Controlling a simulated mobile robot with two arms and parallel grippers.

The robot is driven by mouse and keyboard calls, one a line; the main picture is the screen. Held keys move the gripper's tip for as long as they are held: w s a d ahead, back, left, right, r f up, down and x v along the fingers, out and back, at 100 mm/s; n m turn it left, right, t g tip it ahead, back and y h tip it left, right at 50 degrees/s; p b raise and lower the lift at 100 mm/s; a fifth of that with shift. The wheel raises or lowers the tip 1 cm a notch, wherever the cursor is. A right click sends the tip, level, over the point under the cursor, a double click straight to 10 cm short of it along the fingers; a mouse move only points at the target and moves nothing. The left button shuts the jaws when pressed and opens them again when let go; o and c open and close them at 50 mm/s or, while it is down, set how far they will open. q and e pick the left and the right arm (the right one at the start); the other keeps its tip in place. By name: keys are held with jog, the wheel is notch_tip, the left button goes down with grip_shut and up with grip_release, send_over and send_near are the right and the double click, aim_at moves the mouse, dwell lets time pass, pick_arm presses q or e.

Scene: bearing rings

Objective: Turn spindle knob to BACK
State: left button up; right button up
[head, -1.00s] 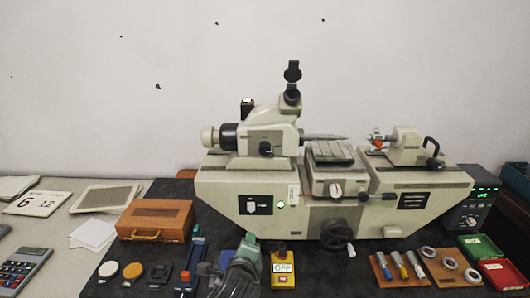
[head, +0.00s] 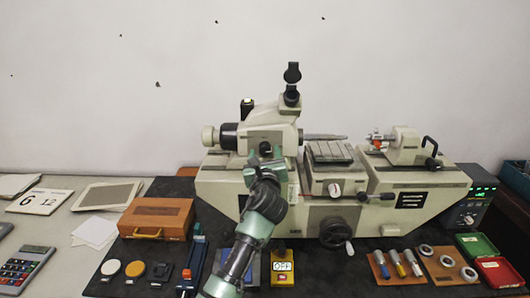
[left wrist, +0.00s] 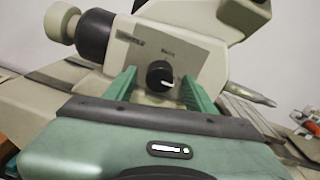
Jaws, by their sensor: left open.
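The spindle knob (left wrist: 160,75) is a small round black knob with a white mark, on the sloping cream face of the headstock (head: 268,133). In the left wrist view its mark points to the lower right; small labels above it are too blurred to read surely. My left gripper (left wrist: 159,80) is open, with one green finger on each side of the knob. Whether the fingers touch it I cannot tell. In the head view the knob (head: 265,149) shows just above my left gripper (head: 263,166). My right gripper is not in view.
The cream measuring machine (head: 400,212) fills the middle of the dark bench mat. A wooden box (head: 157,217) stands at left, a yellow OFF box (head: 282,268) in front. Ring gauges (head: 448,261) and red and green trays lie at right.

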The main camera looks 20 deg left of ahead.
pick_arm(q)
jog(key=shift+w, duration=0.2)
jog(key=shift+c, duration=0.3)
jog(key=shift+a, duration=0.1)
grip_shut()
